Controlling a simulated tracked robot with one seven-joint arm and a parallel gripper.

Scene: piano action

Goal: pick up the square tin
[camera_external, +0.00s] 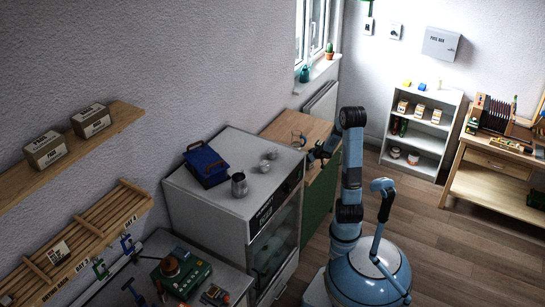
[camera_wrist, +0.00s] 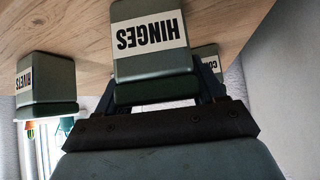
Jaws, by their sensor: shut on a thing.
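A grey-green square tin labelled HINGES (camera_wrist: 152,62) fills the middle of the wrist view, upside down in that picture. My gripper (camera_wrist: 158,88) is shut on it, with a dark finger at each side. In the external view my gripper (camera_external: 314,155) is over the wooden counter top (camera_external: 282,126), and the tin cannot be made out there. I cannot tell whether the tin touches the counter.
A similar tin (camera_wrist: 45,84) stands at the left in the wrist view. Another tin (camera_wrist: 207,54), partly hidden, is close behind the right finger. A clear glass vessel (camera_external: 298,139) stands on the counter. The white oven unit (camera_external: 222,215) adjoins the counter.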

